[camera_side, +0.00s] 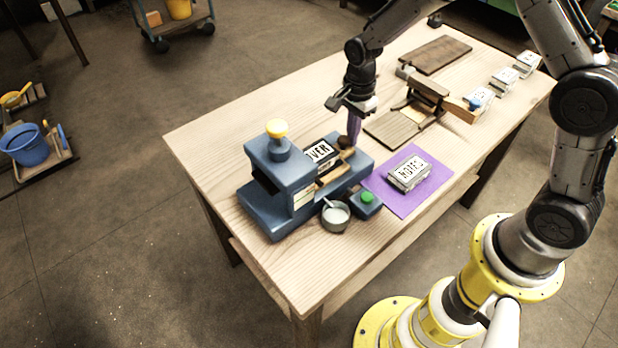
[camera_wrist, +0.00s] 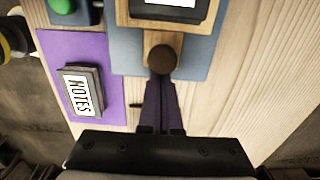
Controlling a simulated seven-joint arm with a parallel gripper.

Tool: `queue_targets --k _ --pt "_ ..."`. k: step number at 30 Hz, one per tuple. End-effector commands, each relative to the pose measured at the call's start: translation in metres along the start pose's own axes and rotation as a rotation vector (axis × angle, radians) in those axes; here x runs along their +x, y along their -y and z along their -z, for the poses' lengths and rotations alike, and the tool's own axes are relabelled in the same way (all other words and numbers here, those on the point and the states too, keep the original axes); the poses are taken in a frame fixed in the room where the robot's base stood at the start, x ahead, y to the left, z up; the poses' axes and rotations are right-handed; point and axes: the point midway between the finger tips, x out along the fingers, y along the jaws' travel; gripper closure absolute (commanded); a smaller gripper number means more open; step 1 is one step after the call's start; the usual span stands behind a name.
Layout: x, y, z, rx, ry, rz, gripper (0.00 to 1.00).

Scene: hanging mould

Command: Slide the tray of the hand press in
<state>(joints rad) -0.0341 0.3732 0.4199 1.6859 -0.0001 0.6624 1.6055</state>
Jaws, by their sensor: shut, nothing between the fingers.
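The blue hand press (camera_side: 275,180) with a yellow knob on top stands at the table's left end. Its tray (camera_side: 335,170), wood-edged, sticks out of the press toward the right and carries a dark block with a white label (camera_side: 320,152), partly hidden by the press head. A round wooden knob (camera_wrist: 161,52) is on the tray's outer end. My gripper (camera_side: 351,138) is shut and empty, its purple fingers pointing down at the knob. In the wrist view the fingertips (camera_wrist: 162,84) meet the knob's near side; I cannot tell whether they touch.
A purple mat (camera_side: 432,190) with a NOTES block (camera_side: 409,173) lies beside the press. A green-button box (camera_side: 366,203) and a grey cup (camera_side: 335,215) stand at its front. Wooden boards (camera_side: 395,130), a wooden fixture (camera_side: 428,93) and several labelled blocks (camera_side: 503,79) are farther right.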

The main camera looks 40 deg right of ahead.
Motion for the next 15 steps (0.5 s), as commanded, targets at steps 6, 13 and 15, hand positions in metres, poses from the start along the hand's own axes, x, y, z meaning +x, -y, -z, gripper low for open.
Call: queue_targets --k 6,13,15 --pt "0.0 0.0 -0.013 -0.002 0.0 0.0 1.0" --pt "0.0 0.0 -0.025 -0.002 0.0 0.0 1.0" --pt "0.0 0.0 -0.029 -0.002 0.0 0.0 1.0"
